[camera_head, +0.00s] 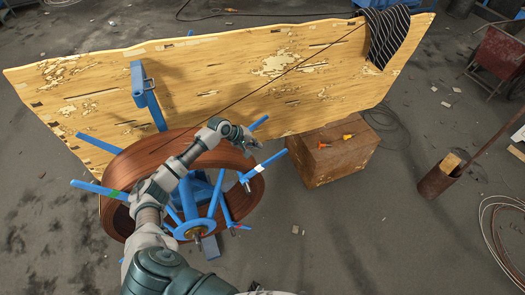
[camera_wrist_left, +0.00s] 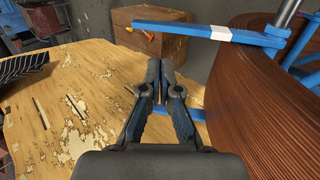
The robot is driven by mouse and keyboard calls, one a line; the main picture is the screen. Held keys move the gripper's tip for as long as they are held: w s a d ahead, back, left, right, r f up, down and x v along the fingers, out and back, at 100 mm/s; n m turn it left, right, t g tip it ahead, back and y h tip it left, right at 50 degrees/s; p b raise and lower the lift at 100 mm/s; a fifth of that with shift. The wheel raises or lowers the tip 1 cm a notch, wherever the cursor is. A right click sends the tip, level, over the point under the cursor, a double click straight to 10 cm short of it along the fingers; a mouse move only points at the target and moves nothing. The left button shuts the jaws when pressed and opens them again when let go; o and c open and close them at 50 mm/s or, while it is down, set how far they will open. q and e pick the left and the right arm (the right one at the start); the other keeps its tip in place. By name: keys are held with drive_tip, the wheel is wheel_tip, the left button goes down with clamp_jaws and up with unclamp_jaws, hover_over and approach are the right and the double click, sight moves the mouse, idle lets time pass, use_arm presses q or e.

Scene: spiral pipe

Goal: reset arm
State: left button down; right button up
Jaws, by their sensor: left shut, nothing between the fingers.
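My left arm reaches in from the bottom of the head view, over a large brown coil of pipe (camera_head: 128,165) on a blue spoked stand (camera_head: 194,228). My left gripper (camera_head: 254,143) is above the coil's right rim, near a blue spoke with a white band (camera_head: 257,170). In the left wrist view the gripper (camera_wrist_left: 164,68) is shut with nothing between its fingers. There the coil (camera_wrist_left: 250,95) fills the right side, and the white-banded spoke (camera_wrist_left: 210,33) crosses beyond the fingertips. My right gripper does not show.
A worn yellow board (camera_head: 230,75) stands behind the coil, with a striped cloth (camera_head: 388,35) over its right end. A wooden box (camera_head: 335,160) holds orange-tipped tools. A rusty pipe container (camera_head: 440,180) and a cart (camera_head: 500,55) stand at right.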

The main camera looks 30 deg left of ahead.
use_arm(q)
drive_tip(key=s+d+f+m+g, duration=0.2)
drive_tip(key=s+d+f+m, duration=0.6)
drive_tip(key=s+d+f, duration=0.6)
drive_tip(key=s+d+r+m+y, duration=0.15)
drive_tip(key=s+m+y, duration=0.3)
drive_tip(key=s, duration=1.75)
wheel_tip(320, 180, down, 29)
drive_tip(key=s+g+b, duration=0.2)
drive_tip(key=b, duration=0.2)
drive_tip(key=s+a+f+g+b, duration=0.1)
drive_tip(key=s+a+f, duration=0.3)
drive_tip(key=s+f, duration=1.3)
wheel_tip(320, 180, down, 2)
drive_tip(key=shift+s+y+b, duration=0.35)
drive_tip(key=shift+b, duration=0.45)
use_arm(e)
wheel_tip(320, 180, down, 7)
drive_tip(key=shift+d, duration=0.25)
